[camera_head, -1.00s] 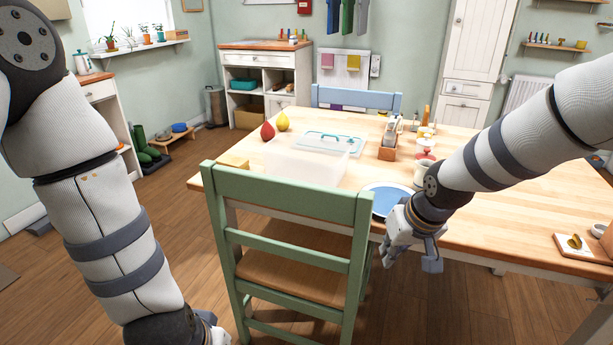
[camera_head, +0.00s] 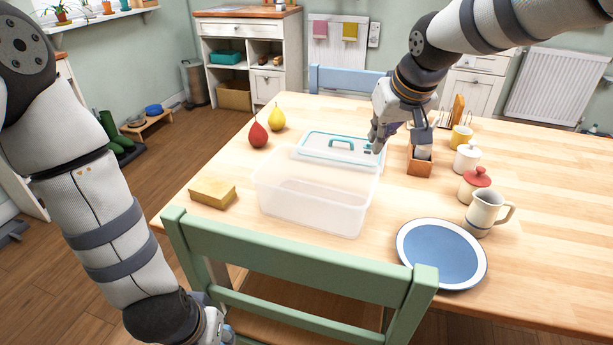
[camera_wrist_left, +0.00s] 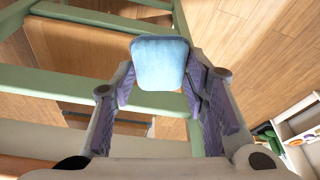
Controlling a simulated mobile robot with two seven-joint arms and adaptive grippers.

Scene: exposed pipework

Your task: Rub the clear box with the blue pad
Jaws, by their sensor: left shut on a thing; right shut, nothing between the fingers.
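The clear box (camera_head: 314,190) stands open on the wooden table, near the green chair. Its clear lid with a teal rim and handle (camera_head: 341,147) lies just behind it. In the left wrist view, my left gripper (camera_wrist_left: 162,88) is shut on the blue pad (camera_wrist_left: 160,62), above the green chair and floor. In the head view this gripper shows only partly at the bottom edge, low beside the chair and away from the box. My right gripper (camera_head: 378,141) is shut and empty at the lid's right end, behind the box; I cannot tell if it touches the lid.
A yellow sponge (camera_head: 212,192) lies left of the box, with a red pear (camera_head: 258,135) and a yellow pear (camera_head: 277,119) behind. The green chair (camera_head: 290,262) blocks the table's front. A blue plate (camera_head: 441,254), mug (camera_head: 487,213) and jars stand on the right.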

